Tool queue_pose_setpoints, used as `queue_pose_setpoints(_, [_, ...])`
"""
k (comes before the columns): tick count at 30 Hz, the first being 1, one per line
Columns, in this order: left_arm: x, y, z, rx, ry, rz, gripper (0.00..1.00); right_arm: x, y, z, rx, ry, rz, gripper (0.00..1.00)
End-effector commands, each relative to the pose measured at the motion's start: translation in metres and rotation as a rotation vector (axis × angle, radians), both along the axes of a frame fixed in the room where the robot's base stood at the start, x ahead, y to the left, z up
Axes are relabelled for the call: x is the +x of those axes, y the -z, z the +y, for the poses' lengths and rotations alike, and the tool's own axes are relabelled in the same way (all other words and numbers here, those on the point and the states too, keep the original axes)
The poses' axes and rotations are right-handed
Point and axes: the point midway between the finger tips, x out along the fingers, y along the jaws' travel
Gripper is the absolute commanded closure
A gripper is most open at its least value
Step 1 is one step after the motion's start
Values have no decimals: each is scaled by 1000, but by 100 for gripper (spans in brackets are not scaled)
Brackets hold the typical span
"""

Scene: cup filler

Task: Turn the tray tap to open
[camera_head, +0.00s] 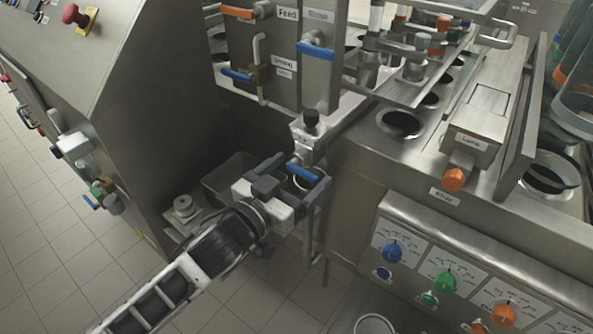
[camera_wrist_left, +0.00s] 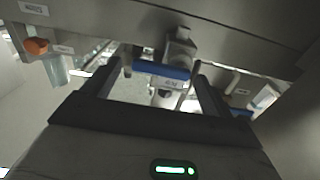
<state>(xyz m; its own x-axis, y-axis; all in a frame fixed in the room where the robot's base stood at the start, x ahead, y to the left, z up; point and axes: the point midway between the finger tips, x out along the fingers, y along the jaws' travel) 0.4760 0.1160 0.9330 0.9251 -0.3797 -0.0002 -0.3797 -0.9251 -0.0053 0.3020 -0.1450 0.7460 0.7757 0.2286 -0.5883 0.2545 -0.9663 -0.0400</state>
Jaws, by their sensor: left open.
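My left gripper (camera_head: 300,173) is open around the lever, one finger on each side. In the left wrist view, the blue lever (camera_wrist_left: 162,70) lies crosswise between the two fingertips (camera_wrist_left: 158,72). I cannot tell whether either finger touches it. The metal valve body (camera_wrist_left: 178,45) shows behind the lever. The label by the tap is too small to read. My right gripper is not in view.
A metal tray (camera_head: 212,178) sits behind my left gripper. Other blue levers (camera_head: 316,50) and an orange one (camera_head: 238,12) are above. A panel with blue, green and orange knobs (camera_head: 445,281) is at the right. Tiled floor (camera_head: 60,235) is free at the left.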

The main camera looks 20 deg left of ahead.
Motion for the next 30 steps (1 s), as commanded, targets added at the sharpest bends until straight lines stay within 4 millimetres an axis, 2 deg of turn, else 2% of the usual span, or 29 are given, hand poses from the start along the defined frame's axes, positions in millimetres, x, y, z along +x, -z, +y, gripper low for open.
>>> queue_pose_setpoints(9, [3,0,-1,1,0,1,15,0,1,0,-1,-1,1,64])
queue_pose_setpoints(10, [3,0,-1,1,0,1,20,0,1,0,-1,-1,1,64])
queue_pose_setpoints(14, [3,0,-1,1,0,0,56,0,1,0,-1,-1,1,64])
queue_pose_setpoints(15, [3,0,-1,1,0,0,59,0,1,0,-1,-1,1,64])
queue_pose_setpoints(23, [2,0,-1,17,0,-7,59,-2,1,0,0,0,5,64])
queue_pose_setpoints(30, [2,3,-2,111,-1,-45,59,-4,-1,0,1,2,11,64])
